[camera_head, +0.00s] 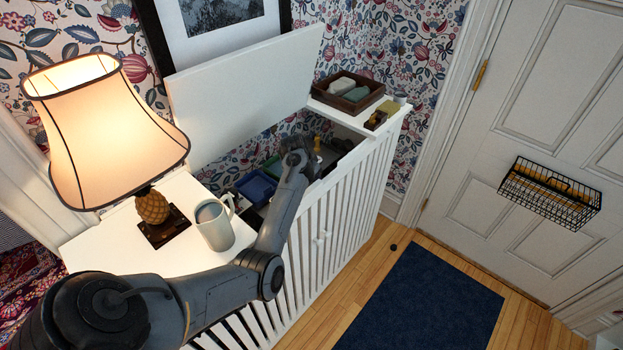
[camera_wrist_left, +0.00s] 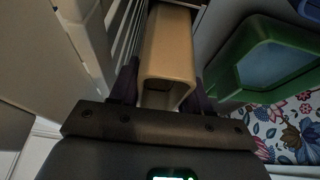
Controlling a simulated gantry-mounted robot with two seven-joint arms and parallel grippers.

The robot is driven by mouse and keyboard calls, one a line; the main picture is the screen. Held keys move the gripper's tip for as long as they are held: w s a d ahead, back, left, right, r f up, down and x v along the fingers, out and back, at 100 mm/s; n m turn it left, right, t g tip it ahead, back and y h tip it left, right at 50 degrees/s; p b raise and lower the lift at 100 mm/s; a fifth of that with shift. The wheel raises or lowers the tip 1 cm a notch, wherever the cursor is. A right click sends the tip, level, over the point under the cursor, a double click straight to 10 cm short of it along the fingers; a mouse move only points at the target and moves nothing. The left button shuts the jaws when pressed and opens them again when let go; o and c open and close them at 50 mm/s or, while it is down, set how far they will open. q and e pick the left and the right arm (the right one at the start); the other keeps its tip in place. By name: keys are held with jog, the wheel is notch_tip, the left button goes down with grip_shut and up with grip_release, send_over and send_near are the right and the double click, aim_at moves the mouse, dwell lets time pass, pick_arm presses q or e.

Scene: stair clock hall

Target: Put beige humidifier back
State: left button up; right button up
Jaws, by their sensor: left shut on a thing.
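The beige humidifier (camera_wrist_left: 170,45) is a rounded, box-like body in the left wrist view, between the two dark fingers of my left gripper (camera_wrist_left: 164,88). The gripper is shut on it. In the head view my left arm reaches over the front of the white slatted cabinet (camera_head: 325,215), with its wrist down in the opening. The cabinet's lid (camera_head: 243,90) stands raised. The fingers and the humidifier are hard to make out in the head view. White slats run close beside the humidifier in the wrist view. My right gripper is not in view.
Inside the cabinet are a blue bin (camera_head: 257,187) and a green bin (camera_wrist_left: 262,62). On the cabinet top stand a lit lamp (camera_head: 110,130), a mug (camera_head: 213,224) close to my arm, and a brown tray (camera_head: 348,93). A blue rug (camera_head: 420,305) lies on the floor.

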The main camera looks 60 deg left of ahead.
pick_arm(q)
jog(key=shift+a+r, duration=0.1)
jog(key=o, duration=1.3)
jog(key=shift+f, duration=0.2)
jog(key=shift+r, duration=0.1)
